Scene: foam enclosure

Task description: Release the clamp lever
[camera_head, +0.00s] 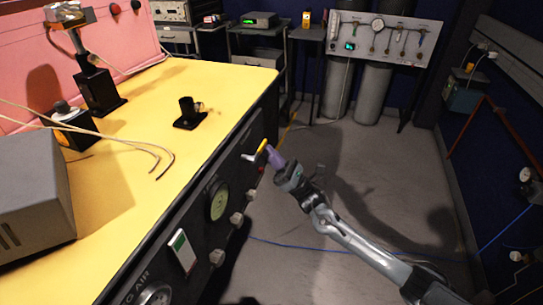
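My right arm comes in from the lower right. My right gripper (266,154) is at the front face of the yellow-topped bench, near its far end. A purple part, a yellow piece and a pale piece show close together at its tip. I cannot tell which of these are fingers and which, if any, belong to a clamp lever, or whether anything is gripped. A small black post fixture (187,114) with a short side knob stands upright on the bench, apart from the gripper. I cannot make out a clamp lever for sure. My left gripper is not in view.
The yellow bench top (135,185) holds a grey box (35,200), a black-based stand (100,92) and loose cables (140,145). A gauge (219,203) and knobs sit on its dark front panel. Grey floor (370,165) is open to the right, with a blue cable across it.

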